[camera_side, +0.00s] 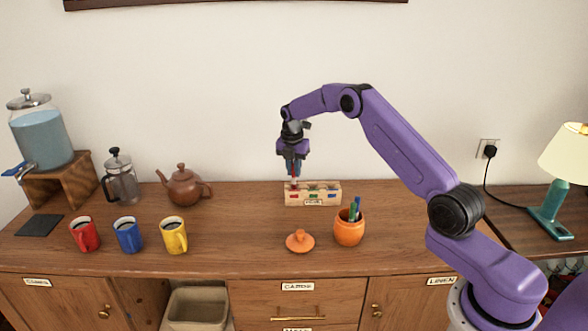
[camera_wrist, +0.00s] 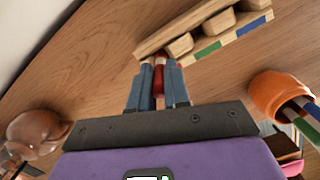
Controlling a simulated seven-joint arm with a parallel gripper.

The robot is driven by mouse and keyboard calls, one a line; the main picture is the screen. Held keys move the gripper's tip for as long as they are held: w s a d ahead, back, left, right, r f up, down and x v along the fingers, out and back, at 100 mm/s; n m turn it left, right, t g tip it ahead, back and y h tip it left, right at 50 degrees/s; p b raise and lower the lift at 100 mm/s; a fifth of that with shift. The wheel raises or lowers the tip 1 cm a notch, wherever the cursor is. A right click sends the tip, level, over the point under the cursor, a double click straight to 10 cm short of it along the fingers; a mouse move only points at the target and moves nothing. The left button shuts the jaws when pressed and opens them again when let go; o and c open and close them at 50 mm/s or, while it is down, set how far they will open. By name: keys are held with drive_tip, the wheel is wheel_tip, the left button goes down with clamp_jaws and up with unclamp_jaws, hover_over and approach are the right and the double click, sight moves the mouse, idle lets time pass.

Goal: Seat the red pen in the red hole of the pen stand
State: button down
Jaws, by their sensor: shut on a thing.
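My gripper (camera_side: 294,172) is shut on the red pen (camera_wrist: 158,82), which points down between the blue-grey fingers in the wrist view. The wooden pen stand (camera_side: 313,200) is at the back of the cabinet top, with red, green and blue marks on its front. My gripper is over its left, red-marked end. In the wrist view the pen's lower end meets the near end of the stand (camera_wrist: 228,42). The fingers hide the red hole there, so I cannot tell whether the tip is inside it. The green and blue marks show clear.
An orange pot (camera_side: 349,229) with a green and a blue pen stands in front and right of the stand. Its orange lid (camera_side: 299,241) lies to its left. A brown teapot (camera_side: 184,187) and several mugs stand further left. The wood between is clear.

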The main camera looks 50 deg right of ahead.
sight(292, 190)
drive_tip(key=shift+f, duration=0.1)
drive_tip(key=c, duration=1.1)
unclamp_jaws()
wheel_tip(292, 190, up, 12)
drive_tip(key=a, duration=0.1)
drive_tip(key=s+a+r+m+y, duration=0.1)
drive_tip(key=s+a+r+m, duration=0.1)
drive_tip(key=s+a, duration=0.8)
drive_tip(key=s+a+r+m, duration=0.3)
drive_tip(key=s+a, duration=0.6)
drive_tip(key=a, duration=0.4)
drive_tip(key=s+d+f+m, duration=0.1)
drive_tip(key=s+f+m, duration=0.1)
drive_tip(key=s, duration=1.2)
drive_tip(key=s+d+f+m, duration=0.1)
drive_tip(key=s+f+m, duration=0.1)
drive_tip(key=s, duration=1.3)
drive_tip(key=shift+d+f+m+y, duration=0.3)
drive_tip(key=shift+d+f+m, duration=0.1)
drive_tip(key=shift+m, duration=0.1)
